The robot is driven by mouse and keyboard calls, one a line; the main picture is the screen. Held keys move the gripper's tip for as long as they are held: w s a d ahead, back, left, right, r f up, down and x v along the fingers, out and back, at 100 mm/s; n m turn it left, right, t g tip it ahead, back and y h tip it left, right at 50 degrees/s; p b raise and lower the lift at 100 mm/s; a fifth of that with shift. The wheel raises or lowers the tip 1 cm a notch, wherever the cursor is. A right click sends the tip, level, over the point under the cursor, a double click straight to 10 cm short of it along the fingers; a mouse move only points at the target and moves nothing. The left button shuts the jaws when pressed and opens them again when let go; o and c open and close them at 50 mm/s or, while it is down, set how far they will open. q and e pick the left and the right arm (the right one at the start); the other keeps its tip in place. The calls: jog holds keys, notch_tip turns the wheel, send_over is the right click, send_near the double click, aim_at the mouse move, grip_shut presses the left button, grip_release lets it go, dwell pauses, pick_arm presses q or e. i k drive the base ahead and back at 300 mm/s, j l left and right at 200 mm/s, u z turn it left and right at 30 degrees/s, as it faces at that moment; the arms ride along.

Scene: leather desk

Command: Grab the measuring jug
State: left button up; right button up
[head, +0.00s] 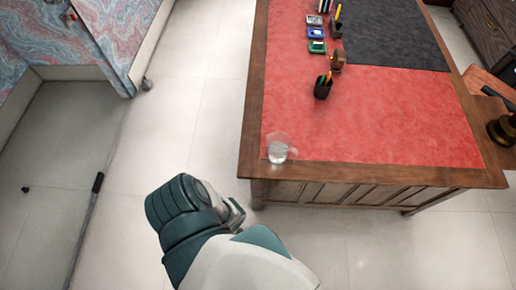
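The measuring jug (278,149) is clear and see-through. It stands upright on the near left corner of the desk, close to the edge, with its handle to the right. One of my arms, white and dark teal, rises from the bottom middle of the head view, below and left of the jug and apart from it. A small grey metal part shows at its right side, but I cannot make out fingers. No gripper is clearly visible, and nothing touches the jug.
The wooden desk (347,177) has a red leather top. A black pen cup (322,89), a small brown object (337,61) and coloured trays (316,47) stand behind the jug. A dark pad (395,35) lies farther back. Pale tiled floor is open left of the desk.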

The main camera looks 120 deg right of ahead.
aim_at(276, 158)
jog(key=z, duration=4.35)
